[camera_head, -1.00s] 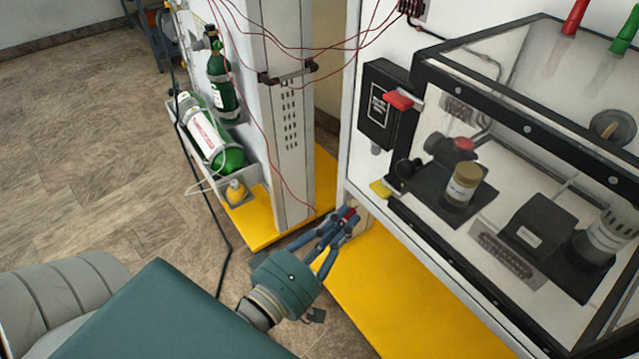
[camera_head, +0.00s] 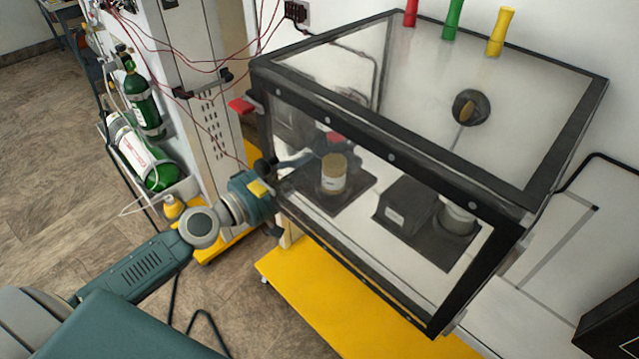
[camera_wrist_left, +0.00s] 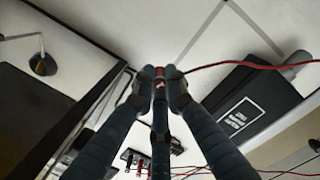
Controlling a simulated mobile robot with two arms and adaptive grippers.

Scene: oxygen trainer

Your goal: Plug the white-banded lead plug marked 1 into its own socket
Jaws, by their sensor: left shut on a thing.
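In the left wrist view my left gripper (camera_wrist_left: 160,84) is shut on a small red plug (camera_wrist_left: 159,72) with a pale band; its number cannot be read. A red lead (camera_wrist_left: 225,66) runs to the right beside the held plug. A dark socket strip (camera_wrist_left: 138,160) with red plugs shows low in that view. In the head view a dark strip (camera_head: 297,12) with red leads is on the wall at the top. There my left gripper is at the clear cabinet's left end, its fingers seen dimly through the panels. Which socket belongs to the plug cannot be told. My right gripper is not in view.
The black-framed clear cabinet (camera_head: 392,157) stands close beside my left wrist. A black box with a white label (camera_wrist_left: 243,116) is near the fingers in the wrist view. Red leads (camera_head: 185,42) hang across the column.

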